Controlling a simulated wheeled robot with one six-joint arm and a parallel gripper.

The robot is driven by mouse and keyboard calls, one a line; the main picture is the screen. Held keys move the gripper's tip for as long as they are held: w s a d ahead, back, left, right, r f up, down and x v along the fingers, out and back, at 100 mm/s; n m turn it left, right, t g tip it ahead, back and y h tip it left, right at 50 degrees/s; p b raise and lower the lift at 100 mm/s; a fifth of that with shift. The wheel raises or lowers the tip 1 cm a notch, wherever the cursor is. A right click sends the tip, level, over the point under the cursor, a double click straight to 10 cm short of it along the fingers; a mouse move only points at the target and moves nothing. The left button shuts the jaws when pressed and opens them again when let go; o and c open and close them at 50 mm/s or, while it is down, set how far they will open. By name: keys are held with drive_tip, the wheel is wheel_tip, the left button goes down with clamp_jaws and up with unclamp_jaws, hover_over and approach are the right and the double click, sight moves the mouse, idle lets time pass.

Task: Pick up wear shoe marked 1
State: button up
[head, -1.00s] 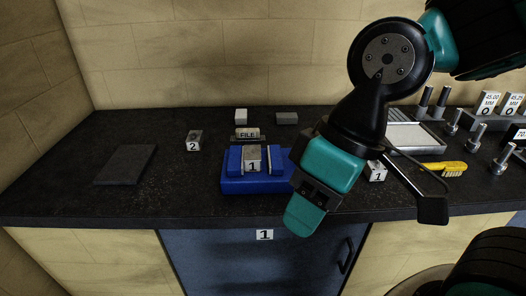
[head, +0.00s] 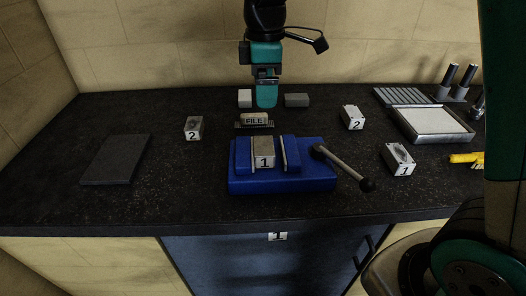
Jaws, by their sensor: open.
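Two small blocks carry a 1. One (head: 264,153), with a tan top, sits between the jaws of a blue vise (head: 283,183). The other (head: 399,154), pale with a dark patch on top, lies on the black bench right of the vise. I cannot tell from looks alone which is the wear shoe. Blocks marked 2 lie at left (head: 193,127) and at right (head: 352,117). My gripper (head: 266,98) points down at the back of the bench, behind the vise and the file block, apart from both marked-1 blocks. It is open; nothing shows in it.
A block labelled FILE (head: 255,119) lies behind the vise. A pale block (head: 245,98) and a grey block (head: 297,100) flank my gripper. The vise handle (head: 345,168) sticks out right. A dark plate (head: 116,160) lies left, a tray (head: 432,125) right. The front-left bench is clear.

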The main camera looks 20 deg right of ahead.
drive_tip(key=p, duration=0.3)
approach(263, 145)
drive_tip(key=f, duration=0.5)
drive_tip(key=shift+s+d+f, duration=0.1)
drive_tip(key=shift+s+f, duration=0.05)
drive_tip(key=shift+s, duration=0.05)
drive_tip(key=shift+w+f+p, duration=0.15)
drive_tip(key=shift+f+p, duration=0.7)
drive_tip(key=shift+f, duration=1.75)
drive_tip(key=c, duration=1.4)
drive_tip(key=shift+r, duration=0.1)
drive_tip(key=shift+c, duration=1.1)
